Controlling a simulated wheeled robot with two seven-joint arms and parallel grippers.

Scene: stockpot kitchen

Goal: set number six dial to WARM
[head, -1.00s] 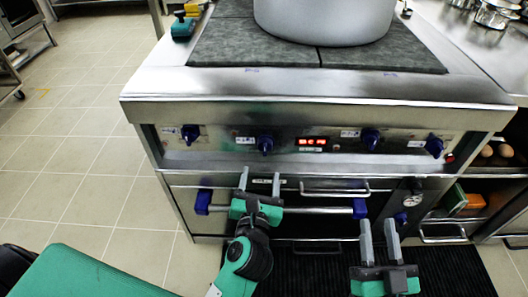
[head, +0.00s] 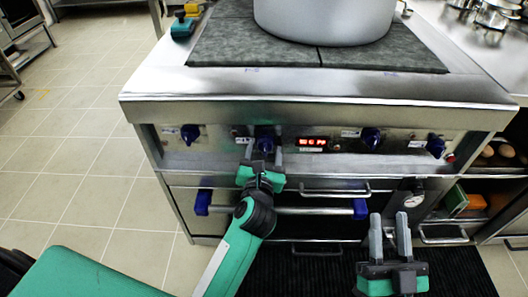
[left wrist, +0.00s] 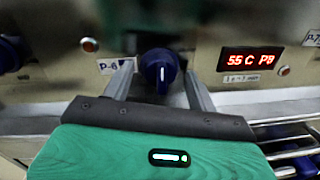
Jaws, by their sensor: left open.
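The number six dial is a dark blue knob (left wrist: 160,72) beside a "P-6" label (left wrist: 109,66) in the left wrist view. It shows in the head view too (head: 265,138), on the stove's front panel. A white mark on the knob points about straight down. My left gripper (left wrist: 161,90) is open, with one finger on each side of the knob; I cannot tell whether they touch it. In the head view my left gripper (head: 261,154) is just below and in front of the dial. My right gripper (head: 389,222) is open and empty, low in front of the oven.
Other blue knobs sit left (head: 190,134) and right (head: 371,138) on the panel. A red display (left wrist: 249,60) is right of the dial. An oven handle bar (head: 315,210) crosses below. A large pot (head: 325,20) stands on the stovetop. Tiled floor is clear at left.

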